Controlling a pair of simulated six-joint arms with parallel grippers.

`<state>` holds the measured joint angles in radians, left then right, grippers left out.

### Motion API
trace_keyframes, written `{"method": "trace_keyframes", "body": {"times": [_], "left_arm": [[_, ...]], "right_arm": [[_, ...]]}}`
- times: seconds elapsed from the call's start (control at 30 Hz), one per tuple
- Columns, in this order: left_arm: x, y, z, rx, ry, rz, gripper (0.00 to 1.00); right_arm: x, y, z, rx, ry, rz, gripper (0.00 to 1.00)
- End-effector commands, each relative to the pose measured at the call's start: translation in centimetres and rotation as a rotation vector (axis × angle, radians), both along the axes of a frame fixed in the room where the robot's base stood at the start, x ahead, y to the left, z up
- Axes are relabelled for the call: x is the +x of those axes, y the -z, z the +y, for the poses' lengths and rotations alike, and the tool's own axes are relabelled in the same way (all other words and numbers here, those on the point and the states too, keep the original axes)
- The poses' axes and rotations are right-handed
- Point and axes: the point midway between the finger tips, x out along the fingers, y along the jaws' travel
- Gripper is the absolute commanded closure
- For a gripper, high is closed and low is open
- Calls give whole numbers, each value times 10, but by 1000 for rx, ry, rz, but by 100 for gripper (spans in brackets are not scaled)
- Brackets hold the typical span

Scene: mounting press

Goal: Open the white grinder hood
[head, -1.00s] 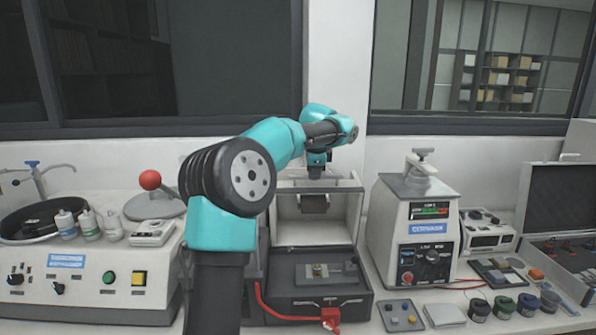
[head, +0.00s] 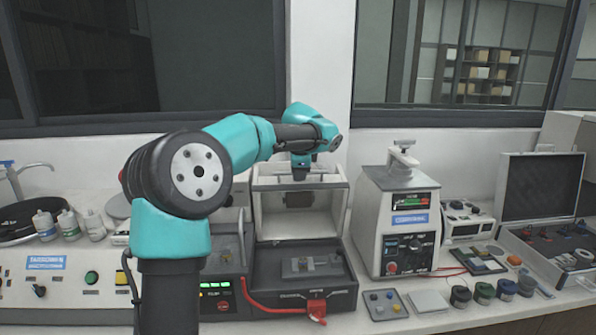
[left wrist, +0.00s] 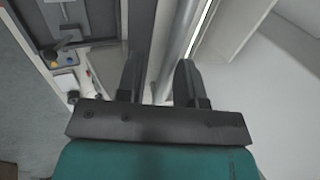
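The white grinder hood (head: 337,212) stands over the back of the dark grinder base (head: 345,262) in the head view. Its front looks open toward me, showing a pale interior and a dark block. My left gripper (head: 300,172) is at the hood's top front edge, with its fingertips hard to see there. In the left wrist view the left gripper (left wrist: 160,75) has its two fingers apart. A grey round bar (left wrist: 180,45) runs between them, with a gap beside the left finger. Whether it touches the right finger is unclear. My right gripper is not in view.
A red plug (head: 317,308) and cable lie at the grinder's front. A white press (head: 398,225) stands close on the right, with small trays and jars before it. A control panel (head: 60,278) is at left. A window wall is behind.

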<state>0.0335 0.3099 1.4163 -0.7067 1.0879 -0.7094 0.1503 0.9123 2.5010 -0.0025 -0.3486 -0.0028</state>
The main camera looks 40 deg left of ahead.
Motion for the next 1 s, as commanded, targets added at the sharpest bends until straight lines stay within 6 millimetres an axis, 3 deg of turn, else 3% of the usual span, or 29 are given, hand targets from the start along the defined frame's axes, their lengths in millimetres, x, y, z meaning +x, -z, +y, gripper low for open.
{"method": "trace_keyframes", "body": {"times": [0.47, 0.67, 1.0], "left_arm": [[-2, -8, -3, -1, 1, -3, 60], [-11, -32, -11, 0, 1, -4, 60], [-33, -90, -31, 0, 3, -5, 60]], "right_arm": [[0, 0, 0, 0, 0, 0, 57], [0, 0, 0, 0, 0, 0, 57], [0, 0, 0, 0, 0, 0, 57]]}}
